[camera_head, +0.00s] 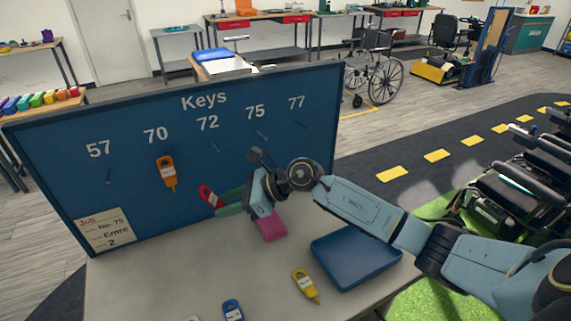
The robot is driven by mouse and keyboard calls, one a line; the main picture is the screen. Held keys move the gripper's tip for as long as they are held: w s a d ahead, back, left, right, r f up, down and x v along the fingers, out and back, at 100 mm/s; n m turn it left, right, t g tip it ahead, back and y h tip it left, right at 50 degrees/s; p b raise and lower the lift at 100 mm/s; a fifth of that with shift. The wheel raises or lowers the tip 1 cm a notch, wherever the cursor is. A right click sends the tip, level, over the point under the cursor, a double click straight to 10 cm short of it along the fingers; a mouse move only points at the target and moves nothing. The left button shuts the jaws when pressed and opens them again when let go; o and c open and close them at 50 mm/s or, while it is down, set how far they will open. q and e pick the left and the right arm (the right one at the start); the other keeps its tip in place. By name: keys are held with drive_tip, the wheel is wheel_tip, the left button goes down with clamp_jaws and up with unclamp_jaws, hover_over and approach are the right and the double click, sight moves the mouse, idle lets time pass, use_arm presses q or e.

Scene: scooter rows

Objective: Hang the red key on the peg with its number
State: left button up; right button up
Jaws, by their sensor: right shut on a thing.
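The blue key board (140,220) stands upright on the table, headed "Keys", with pegs under 57, 70, 72, 75 and 77. The red key (209,196) has a white label too small to read. My right gripper (222,203) is shut on it and holds it tilted in front of the board, below and between 70 and 72. I cannot tell whether it touches the board. An orange key (167,174) hangs below 70. The peg under 72 (215,148), the peg under 75 (262,135) and the peg under 57 (108,177) look bare. My left gripper is not in view.
On the table (150,285) are a blue tray (352,258), a yellow key (306,285), a blue key (232,310) and a pink block (269,226) beneath my right gripper. Scooters (515,195) stand at the right.

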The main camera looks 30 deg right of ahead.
drive_tip(key=s+d+r+m+t+h+p, duration=0.2)
drive_tip(key=d+r+m+t+h+p, duration=0.2)
drive_tip(key=d+m+t+h+p, duration=0.65)
drive_tip(key=shift+w+d+f+n+t+y+b, duration=0.25)
drive_tip(key=shift+w+d+y+b, duration=0.4)
drive_tip(key=shift+w+b, duration=1.25)
drive_tip(key=shift+w+d+f+n+t+y+b, duration=0.1)
drive_tip(key=shift+w+d+f+t+y+b, duration=0.35)
drive_tip(key=shift+w+b, duration=1.4)
drive_tip(key=shift+w+d+f+n+t+y+b, duration=0.15)
drive_tip(key=shift+w+d+y+b, duration=0.6)
drive_tip(key=shift+w+b, duration=1.1)
drive_tip(key=shift+s+d+r+b, duration=0.1)
drive_tip(key=shift+s+b, duration=0.35)
drive_tip(key=shift+b, duration=0.05)
drive_tip(key=o, duration=1)
drive_tip(key=shift+o, duration=0.2)
drive_tip(key=shift+s, duration=0.1)
